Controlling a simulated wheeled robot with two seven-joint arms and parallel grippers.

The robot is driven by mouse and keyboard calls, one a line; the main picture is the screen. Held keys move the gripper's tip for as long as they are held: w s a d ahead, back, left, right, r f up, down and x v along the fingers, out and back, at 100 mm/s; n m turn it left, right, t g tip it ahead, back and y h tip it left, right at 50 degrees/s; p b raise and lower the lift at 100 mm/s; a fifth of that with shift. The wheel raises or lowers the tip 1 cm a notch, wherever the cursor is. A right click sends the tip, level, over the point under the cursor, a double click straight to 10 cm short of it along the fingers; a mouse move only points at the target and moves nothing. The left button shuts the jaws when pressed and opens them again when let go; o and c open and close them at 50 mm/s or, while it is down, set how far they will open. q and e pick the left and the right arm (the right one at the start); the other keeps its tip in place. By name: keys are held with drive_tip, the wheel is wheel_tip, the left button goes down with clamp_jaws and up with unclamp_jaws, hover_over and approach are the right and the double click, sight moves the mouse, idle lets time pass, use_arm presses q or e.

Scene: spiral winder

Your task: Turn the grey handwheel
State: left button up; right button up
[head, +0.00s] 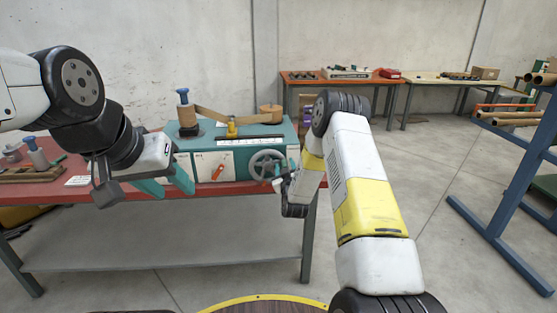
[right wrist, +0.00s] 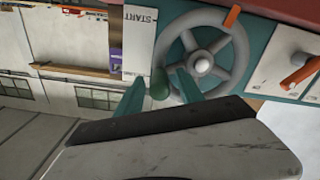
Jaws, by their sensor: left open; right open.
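The grey handwheel (head: 267,165) is on the front of the teal winder (head: 183,143), near its right end. In the right wrist view the spoked handwheel (right wrist: 202,64) fills the upper middle, with a dark green handle (right wrist: 160,84) at its lower left. My right gripper (right wrist: 158,92) is open, its teal fingers on either side of this handle; I cannot tell whether they touch it. In the head view my right gripper (head: 279,183) is at the wheel's lower right, partly hidden by its own wrist. My left gripper (head: 170,190) is open and empty in front of the winder's left side.
An orange lever (head: 217,172) is on the front panel left of the wheel. The winder stands on a red-topped table (head: 120,193). A blue rack (head: 490,150) stands at right; the floor between is clear.

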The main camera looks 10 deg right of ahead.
sight(284, 160)
drive_tip(key=shift+w, duration=1.55)
drive_tip(key=c, duration=0.9)
clamp_jaws()
